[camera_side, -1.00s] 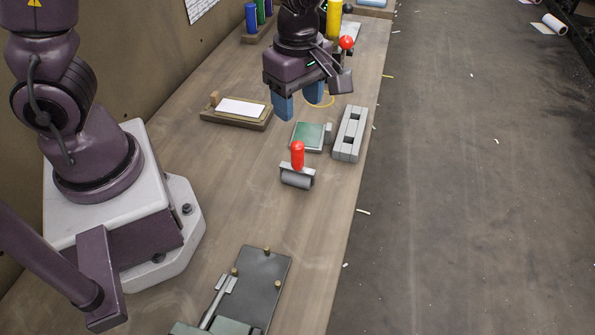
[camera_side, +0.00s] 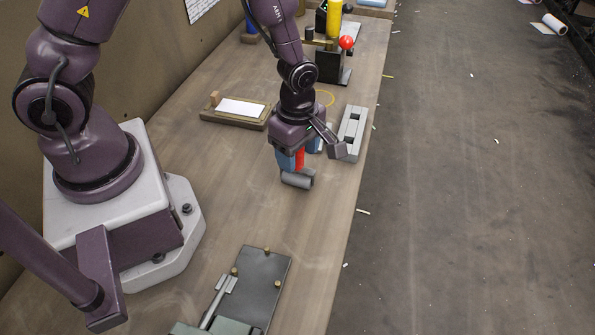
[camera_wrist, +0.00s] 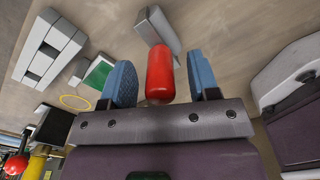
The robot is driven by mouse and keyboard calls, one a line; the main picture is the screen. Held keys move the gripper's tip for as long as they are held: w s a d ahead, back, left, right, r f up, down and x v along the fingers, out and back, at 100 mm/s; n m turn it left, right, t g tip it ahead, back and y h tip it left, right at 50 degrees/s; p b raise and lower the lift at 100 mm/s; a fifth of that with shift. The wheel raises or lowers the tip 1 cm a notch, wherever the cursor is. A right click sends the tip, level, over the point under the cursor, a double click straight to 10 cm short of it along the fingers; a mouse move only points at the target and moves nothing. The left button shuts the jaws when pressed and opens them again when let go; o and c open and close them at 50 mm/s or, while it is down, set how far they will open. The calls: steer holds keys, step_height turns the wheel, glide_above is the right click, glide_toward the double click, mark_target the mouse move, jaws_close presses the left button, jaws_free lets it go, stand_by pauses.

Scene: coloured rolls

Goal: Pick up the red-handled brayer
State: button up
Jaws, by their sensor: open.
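The red-handled brayer stands on the table with its red handle (camera_side: 300,158) upright and its grey roller (camera_side: 297,180) at the bottom. In the wrist view the red handle (camera_wrist: 160,75) lies between the two blue fingers, with the roller (camera_wrist: 157,28) beyond it. My gripper (camera_side: 300,160) is open and lowered around the handle. In the wrist view my gripper (camera_wrist: 165,82) shows a gap on the right side of the handle; the left finger is close to it. My gripper hides the brayer's upper part in the side view.
A grey slotted block (camera_side: 350,133) stands right of my gripper near the table edge. A green pad (camera_wrist: 99,72) is close by, mostly hidden in the side view. A wooden board with white paper (camera_side: 241,107) lies left. A dark plate with pegs (camera_side: 262,280) lies in front.

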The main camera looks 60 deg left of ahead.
steer(key=shift+f, duration=0.55)
jaws_close()
steer(key=shift+r, duration=0.15)
step_height(320, 180, up, 10)
steer(key=shift+f, duration=0.1)
steer(key=c, duration=0.9)
jaws_free()
